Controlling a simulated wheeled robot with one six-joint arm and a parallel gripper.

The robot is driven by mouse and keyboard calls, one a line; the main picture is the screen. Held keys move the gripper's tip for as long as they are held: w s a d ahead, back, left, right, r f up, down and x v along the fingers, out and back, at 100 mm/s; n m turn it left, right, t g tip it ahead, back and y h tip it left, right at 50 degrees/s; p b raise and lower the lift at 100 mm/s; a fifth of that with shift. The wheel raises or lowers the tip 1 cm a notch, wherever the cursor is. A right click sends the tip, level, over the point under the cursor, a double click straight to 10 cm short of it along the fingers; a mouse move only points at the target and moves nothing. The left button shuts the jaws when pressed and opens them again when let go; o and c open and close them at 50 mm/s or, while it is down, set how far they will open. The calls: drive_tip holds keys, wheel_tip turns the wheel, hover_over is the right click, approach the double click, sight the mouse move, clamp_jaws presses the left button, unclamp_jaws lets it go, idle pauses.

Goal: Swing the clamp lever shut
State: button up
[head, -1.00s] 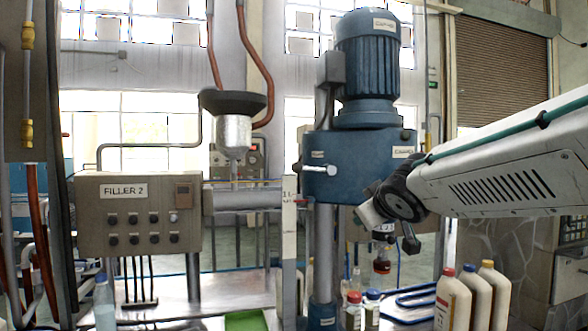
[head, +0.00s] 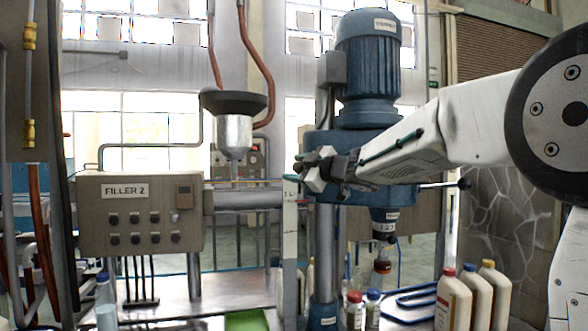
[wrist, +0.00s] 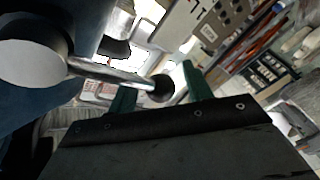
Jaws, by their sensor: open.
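The clamp lever (wrist: 112,74) is a shiny metal rod with a black ball knob at its end, close up in the wrist view. It comes from a round pale hub (wrist: 32,62) on the blue machine body. My gripper (wrist: 157,84) is open, with its two green fingers on either side of the knob. I cannot tell whether a finger touches it. In the head view my gripper (head: 304,172) is at the left front of the blue machine head (head: 322,142), and my gripper and arm largely hide the lever there.
A second rod with a dark knob (head: 464,183) sticks out right of the machine head. Bottles (head: 453,300) stand on the table at right, with small red- and blue-capped ones (head: 354,312) below the machine. The filler box (head: 140,215) and steel funnel (head: 234,135) are at left.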

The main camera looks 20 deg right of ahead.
drive_tip(key=shift+w+a, duration=0.3)
drive_tip(key=shift+w, duration=0.3)
drive_tip(key=c, duration=0.7)
drive_tip(key=shift+o, duration=0.2)
drive_tip(key=shift+f+n+g+h, duration=0.3)
drive_tip(key=shift+f+n+h, duration=0.1)
drive_tip(key=shift+f+n, duration=0.25)
drive_tip(key=o, duration=0.7)
drive_tip(key=shift+c, duration=0.2)
